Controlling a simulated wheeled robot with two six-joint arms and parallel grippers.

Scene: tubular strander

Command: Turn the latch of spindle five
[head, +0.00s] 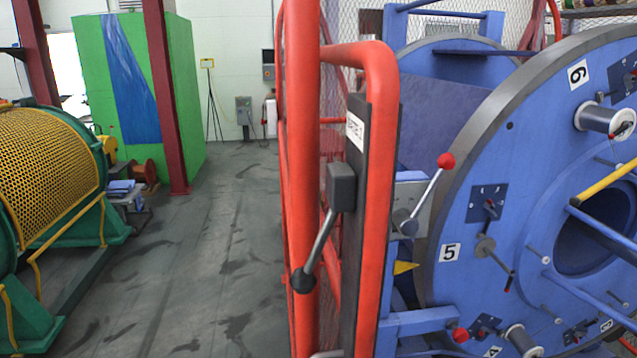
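The blue strander disc (540,190) stands at the right and is cut off by the picture edge. A white label "5" (450,252) sits on its face, low on the left side. Beside the label, a grey latch (485,246) has a thin arm slanting down to the right, with a dark red tip. Just above it is a dark blue plate (487,203) with a small dark bracket. No bobbin shows at this position. Neither of my grippers is in view.
A red gate frame (378,200) with a black-knobbed handle (318,250) stands in the middle, left of the disc. A red-knobbed lever (430,187) stands by the disc's rim. The floor (200,260) at left is clear.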

